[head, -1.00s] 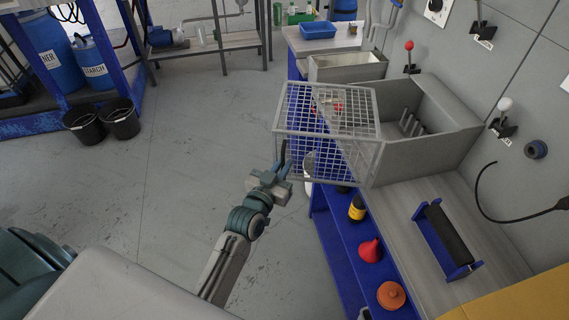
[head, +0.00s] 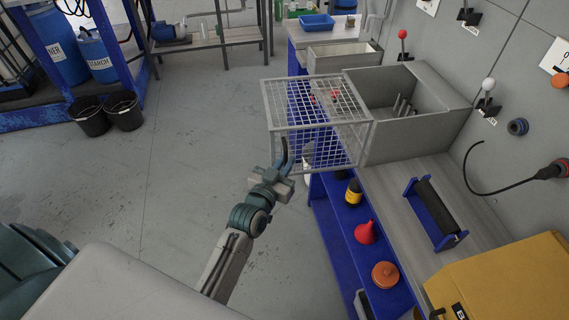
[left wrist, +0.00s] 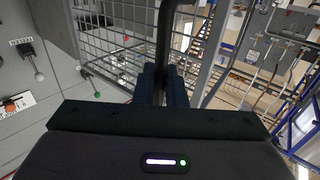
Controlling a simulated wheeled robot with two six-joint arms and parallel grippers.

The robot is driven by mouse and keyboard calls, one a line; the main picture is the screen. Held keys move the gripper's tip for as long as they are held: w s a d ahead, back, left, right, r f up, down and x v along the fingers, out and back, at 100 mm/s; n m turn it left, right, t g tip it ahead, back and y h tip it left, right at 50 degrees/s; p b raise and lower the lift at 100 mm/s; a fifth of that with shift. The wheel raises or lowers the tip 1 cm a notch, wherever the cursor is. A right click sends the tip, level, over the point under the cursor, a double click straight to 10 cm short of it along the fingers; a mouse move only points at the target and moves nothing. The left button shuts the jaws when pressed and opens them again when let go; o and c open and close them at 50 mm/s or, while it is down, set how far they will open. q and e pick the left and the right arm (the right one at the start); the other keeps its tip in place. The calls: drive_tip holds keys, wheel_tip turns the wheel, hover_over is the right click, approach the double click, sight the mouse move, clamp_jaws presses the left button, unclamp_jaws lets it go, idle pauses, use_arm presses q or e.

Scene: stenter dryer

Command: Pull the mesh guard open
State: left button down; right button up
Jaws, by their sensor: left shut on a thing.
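The mesh guard (head: 318,94) is a light grey wire cage on the left side of an open grey box (head: 410,130). It sticks out to the left over the floor, and its right edge lies close to the box. A dark upright handle (head: 284,150) is at its near left side. My left gripper (head: 279,172) is shut on this handle. In the left wrist view the handle (left wrist: 164,40) runs up between the gripper fingers (left wrist: 161,86), with the mesh (left wrist: 112,45) behind it. My right gripper is not in view.
A yellow case (head: 500,285) is at lower right. Levers (head: 402,45) are on the grey wall. Floor left of the guard is clear.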

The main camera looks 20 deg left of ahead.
use_arm(q)
drive_tip(key=c, duration=1.6)
unclamp_jaws()
drive_tip(key=shift+w+d, duration=0.1)
drive_tip(key=shift+d, duration=0.05)
drive_tip(key=s+b, duration=0.3)
drive_tip(key=s, duration=0.7)
drive_tip(key=shift+s+a, duration=0.3)
drive_tip(key=shift+s, duration=0.1)
